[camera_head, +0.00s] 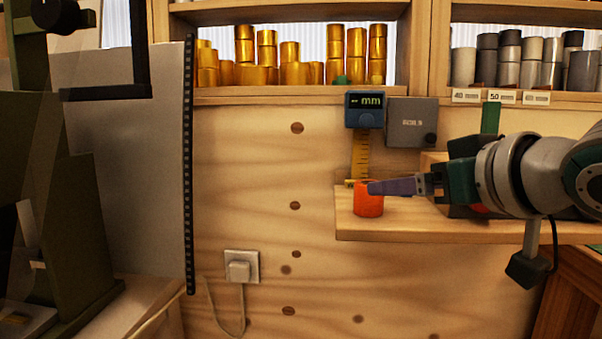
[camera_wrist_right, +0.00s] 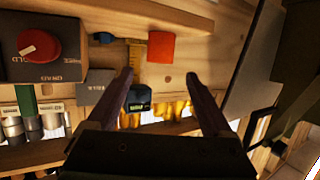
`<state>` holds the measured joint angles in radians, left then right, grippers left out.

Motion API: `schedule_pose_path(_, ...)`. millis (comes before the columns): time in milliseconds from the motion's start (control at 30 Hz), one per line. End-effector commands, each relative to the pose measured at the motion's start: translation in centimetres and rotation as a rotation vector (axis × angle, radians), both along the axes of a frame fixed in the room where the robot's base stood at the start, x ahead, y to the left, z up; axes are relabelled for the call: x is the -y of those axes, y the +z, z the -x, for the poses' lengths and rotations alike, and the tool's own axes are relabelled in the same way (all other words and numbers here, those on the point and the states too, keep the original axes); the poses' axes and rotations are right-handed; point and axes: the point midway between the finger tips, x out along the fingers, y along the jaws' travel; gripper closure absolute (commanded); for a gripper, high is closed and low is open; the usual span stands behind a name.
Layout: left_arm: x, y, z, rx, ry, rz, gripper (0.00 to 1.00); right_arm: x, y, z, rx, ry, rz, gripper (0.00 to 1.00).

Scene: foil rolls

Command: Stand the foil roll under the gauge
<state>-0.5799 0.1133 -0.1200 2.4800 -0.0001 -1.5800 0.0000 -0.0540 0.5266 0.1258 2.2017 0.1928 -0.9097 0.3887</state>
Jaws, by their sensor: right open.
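The orange-red foil roll (camera_head: 368,201) stands upright on the wooden ledge in the head view, directly below the gauge. The gauge has a blue display (camera_head: 365,110) reading "-- mm" and a yellow scale (camera_head: 361,152) reaching down to about the roll's top. My right gripper (camera_head: 380,187) comes in from the right, its purple fingers overlapping the roll's upper right edge in the picture. In the right wrist view, the jaws (camera_wrist_right: 159,78) are open and empty, and the roll (camera_wrist_right: 175,47) lies beyond the fingertips, apart from them. My left gripper is not in view.
The ledge (camera_head: 440,229) has bare room in front of my right arm. A grey box (camera_head: 411,122) hangs beside the gauge. A box with a red knob (camera_wrist_right: 40,45) shows in the wrist view. Gold rolls (camera_head: 267,50) and grey rolls (camera_head: 510,60) stand on the shelves above.

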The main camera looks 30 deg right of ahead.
Motion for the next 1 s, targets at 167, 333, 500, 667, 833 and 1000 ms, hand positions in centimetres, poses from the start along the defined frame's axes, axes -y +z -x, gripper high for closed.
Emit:
schedule_pose_path(167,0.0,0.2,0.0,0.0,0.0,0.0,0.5,-0.3,0.6,2.0,-0.001,0.001,0.0,0.15)
schedule_pose_path(333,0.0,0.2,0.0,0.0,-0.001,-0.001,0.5,-1.9,-3.6,4.5,-0.142,0.011,0.007,0.15)
schedule_pose_path(500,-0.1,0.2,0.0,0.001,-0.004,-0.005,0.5,-6.9,-13.5,12.6,-0.537,0.085,0.038,0.15)
schedule_pose_path(667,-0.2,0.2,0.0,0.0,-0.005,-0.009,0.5,-11.1,-18.3,20.8,-0.844,0.187,0.052,0.15)
schedule_pose_path(833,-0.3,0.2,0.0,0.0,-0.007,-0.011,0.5,-12.8,-19.4,24.3,-0.965,0.24,0.056,0.15)
schedule_pose_path(1000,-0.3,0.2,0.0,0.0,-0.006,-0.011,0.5,-12.8,-19.4,24.3,-0.966,0.24,0.058,0.15)
